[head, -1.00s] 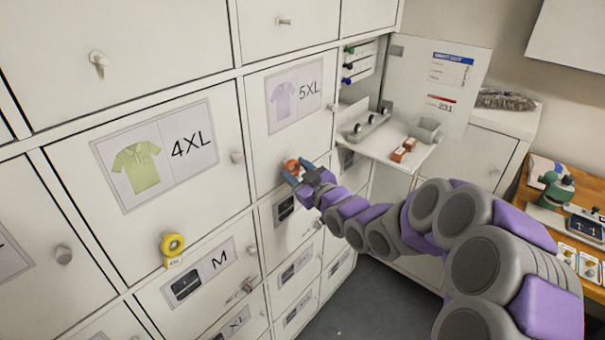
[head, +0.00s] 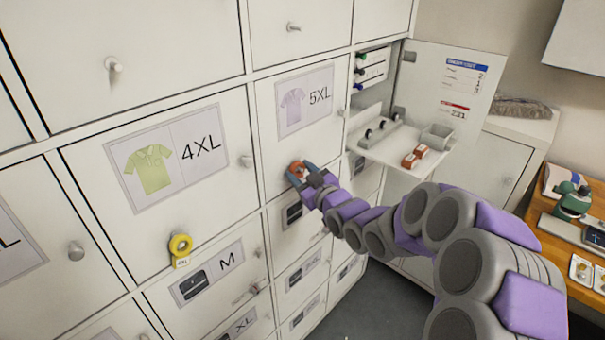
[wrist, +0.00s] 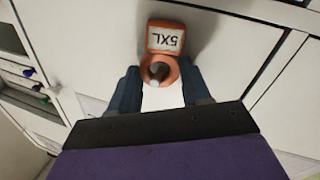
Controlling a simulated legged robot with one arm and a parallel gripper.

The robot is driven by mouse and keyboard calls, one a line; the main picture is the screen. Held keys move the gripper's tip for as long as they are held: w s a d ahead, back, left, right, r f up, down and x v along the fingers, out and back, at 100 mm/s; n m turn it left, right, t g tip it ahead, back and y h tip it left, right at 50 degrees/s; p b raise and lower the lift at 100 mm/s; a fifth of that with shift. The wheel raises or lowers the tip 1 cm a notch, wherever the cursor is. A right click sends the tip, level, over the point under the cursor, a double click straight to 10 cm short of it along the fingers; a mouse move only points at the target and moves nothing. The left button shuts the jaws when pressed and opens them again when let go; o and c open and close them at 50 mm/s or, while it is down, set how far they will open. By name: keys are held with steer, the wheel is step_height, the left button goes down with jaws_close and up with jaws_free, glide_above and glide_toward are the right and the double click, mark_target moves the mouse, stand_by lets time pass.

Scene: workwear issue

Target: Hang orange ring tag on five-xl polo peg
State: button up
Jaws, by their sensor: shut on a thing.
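The orange ring tag (wrist: 166,37) carries a plate reading 5XL, upside down in the wrist view. My gripper (head: 299,172) is shut on its ring and holds it at the lower part of the 5XL polo door (head: 285,130). In the wrist view the ring sits between the fingers of my gripper (wrist: 158,85), and a peg (wrist: 158,72) shows within the ring's opening. I cannot tell how far the peg reaches through. In the head view my gripper hides the 5XL peg. The door's label (head: 304,101) shows a purple polo.
A yellow ring tag (head: 180,247) hangs on the 4XL door's (head: 165,185) peg. To the right, an open compartment has a fold-down shelf (head: 385,150) holding orange-red items (head: 414,156) and a grey bin (head: 436,137). A desk (head: 570,235) stands at far right.

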steer(key=o, duration=0.6)
steer(key=shift+c, duration=0.2)
steer(key=o, duration=0.5)
steer(key=shift+d, duration=0.15)
steer(key=shift+f, duration=0.1)
